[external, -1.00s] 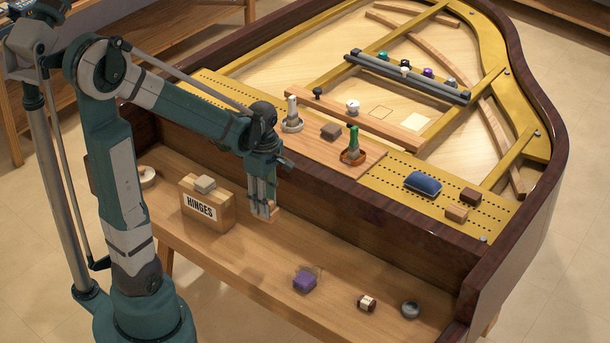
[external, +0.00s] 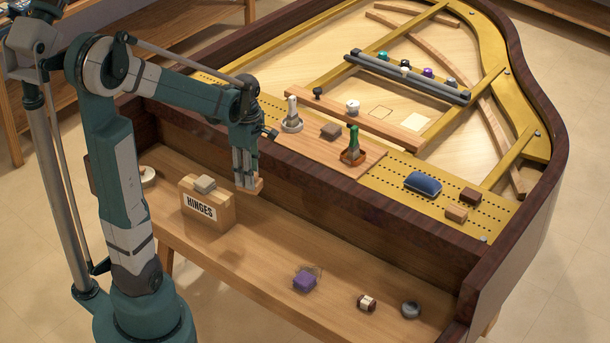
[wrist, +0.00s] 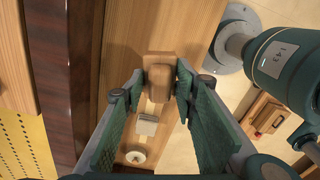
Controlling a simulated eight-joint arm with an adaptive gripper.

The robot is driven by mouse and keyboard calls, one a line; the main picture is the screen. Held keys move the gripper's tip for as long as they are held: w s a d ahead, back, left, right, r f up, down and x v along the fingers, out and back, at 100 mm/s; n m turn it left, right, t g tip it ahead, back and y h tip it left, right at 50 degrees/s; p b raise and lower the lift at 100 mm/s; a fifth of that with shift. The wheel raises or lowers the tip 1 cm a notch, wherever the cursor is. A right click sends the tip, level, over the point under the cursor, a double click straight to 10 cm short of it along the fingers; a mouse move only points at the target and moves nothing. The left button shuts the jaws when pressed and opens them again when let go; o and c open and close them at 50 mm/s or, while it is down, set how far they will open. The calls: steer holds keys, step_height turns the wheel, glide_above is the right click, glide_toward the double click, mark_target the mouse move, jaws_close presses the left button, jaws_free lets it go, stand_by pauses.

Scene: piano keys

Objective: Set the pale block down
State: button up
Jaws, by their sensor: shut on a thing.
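My gripper (external: 246,182) is shut on a pale wooden block (external: 254,187). It holds the block in the air above the shelf, to the right of the HINGES box (external: 207,208) and in front of the dark wooden wall. In the wrist view the pale block (wrist: 159,77) shows between the two green fingers, which partly cover its sides. A light grey block (external: 205,184) lies on top of the HINGES box. In the wrist view this grey block (wrist: 148,125) is below the held block.
The shelf's middle is clear. The dark rim (external: 340,210) rises behind.

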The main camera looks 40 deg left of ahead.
steer(key=s+a+n, duration=0.3)
steer(key=a+n, duration=0.3)
steer(key=a, duration=3)
step_height(320, 180, down, 11)
steer(key=shift+s+f, duration=0.15)
steer(key=shift+f, duration=0.05)
steer(key=shift+f, duration=0.1)
steer(key=shift+f+b, duration=0.5)
steer(key=shift+f, duration=2.5)
steer(key=shift+f+b, duration=0.5)
steer(key=shift+f, duration=1.4)
steer(key=shift+f, duration=0.15)
